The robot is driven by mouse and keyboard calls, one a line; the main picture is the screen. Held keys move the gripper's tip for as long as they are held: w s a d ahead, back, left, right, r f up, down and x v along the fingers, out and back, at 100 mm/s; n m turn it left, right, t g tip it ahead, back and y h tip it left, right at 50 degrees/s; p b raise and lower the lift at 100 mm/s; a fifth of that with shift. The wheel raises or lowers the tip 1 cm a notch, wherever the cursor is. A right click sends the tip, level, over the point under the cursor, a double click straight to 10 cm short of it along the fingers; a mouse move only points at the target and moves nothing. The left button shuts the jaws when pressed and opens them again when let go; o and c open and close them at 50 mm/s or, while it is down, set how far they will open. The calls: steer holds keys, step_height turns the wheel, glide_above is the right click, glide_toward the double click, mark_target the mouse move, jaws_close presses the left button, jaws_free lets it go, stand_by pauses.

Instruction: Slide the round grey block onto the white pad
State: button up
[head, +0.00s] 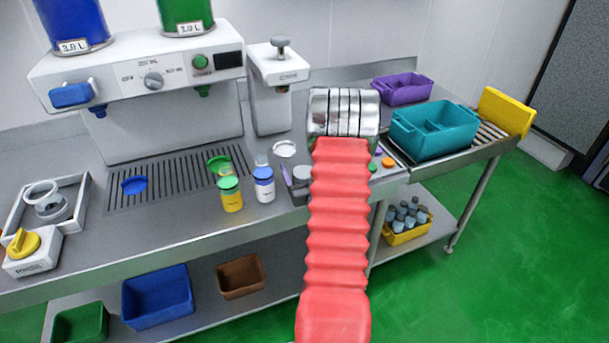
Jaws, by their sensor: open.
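A small round grey block (301,173) sits on the counter just left of my red arm, at the edge of a dark panel. A round white pad (284,149) lies behind it and slightly left, in front of the white press machine. The two look apart. My arm reaches over the counter right of both, and its metal wrist hides the surface behind it. The jaws of my gripper do not show; they are hidden behind the wrist and arm, so their distance to the block cannot be seen.
The white press (277,88) stands behind the pad. A teal crate (435,132) and a purple bin (403,89) are at the right.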

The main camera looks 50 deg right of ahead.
steer(key=shift+w+d, duration=0.25)
steer(key=shift+w, duration=0.05)
